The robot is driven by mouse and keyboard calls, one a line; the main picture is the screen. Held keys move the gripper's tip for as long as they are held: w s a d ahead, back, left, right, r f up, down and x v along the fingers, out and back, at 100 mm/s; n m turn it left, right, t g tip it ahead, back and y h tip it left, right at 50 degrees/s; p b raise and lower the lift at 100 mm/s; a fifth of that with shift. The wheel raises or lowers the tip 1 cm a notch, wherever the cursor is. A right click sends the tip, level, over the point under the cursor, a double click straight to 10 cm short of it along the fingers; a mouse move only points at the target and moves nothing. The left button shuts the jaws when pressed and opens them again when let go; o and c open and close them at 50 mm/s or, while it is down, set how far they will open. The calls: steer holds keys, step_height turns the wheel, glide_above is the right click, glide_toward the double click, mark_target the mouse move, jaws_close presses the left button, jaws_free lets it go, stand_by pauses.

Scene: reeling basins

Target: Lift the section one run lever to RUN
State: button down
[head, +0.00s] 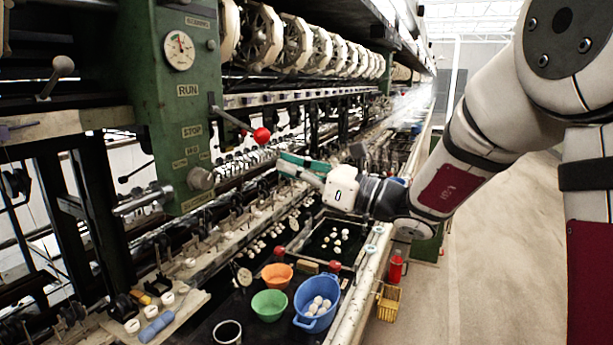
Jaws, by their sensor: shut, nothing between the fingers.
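The run lever (235,121) is a thin dark rod on the green machine panel (157,110). It slopes down to the right and ends in a red ball knob (262,135). The panel carries a RUN label (188,90) above a STOP label (192,131); the lever's pivot lies between their heights. My gripper (280,164) is white with teal fingers. Its fingers are shut and empty, pointing left, a little below and right of the red knob. It looks apart from the knob, though the depth gap is hard to tell.
A round gauge (179,50) sits high on the panel. Below are a blue basin (318,304) with white cocoons, a green bowl (269,305), an orange bowl (277,275) and a dark basin (327,240). Reels (297,45) line the top. The aisle floor (500,250) is clear.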

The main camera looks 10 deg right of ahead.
mark_target(269, 134)
steer(key=x, duration=0.6)
steer(key=shift+b, duration=0.4)
steer(key=shift+a, duration=0.1)
steer(key=shift+r, duration=0.5)
steer(key=shift+s+d+r+p, duration=0.2)
steer(key=shift+r+p, duration=0.4)
steer(key=shift+r, duration=0.3)
steer(key=shift+s+d+r+p, duration=0.1)
steer(key=shift+d+r+p, duration=0.1)
steer(key=shift+r+p, duration=0.55)
steer(key=shift+r, duration=0.2)
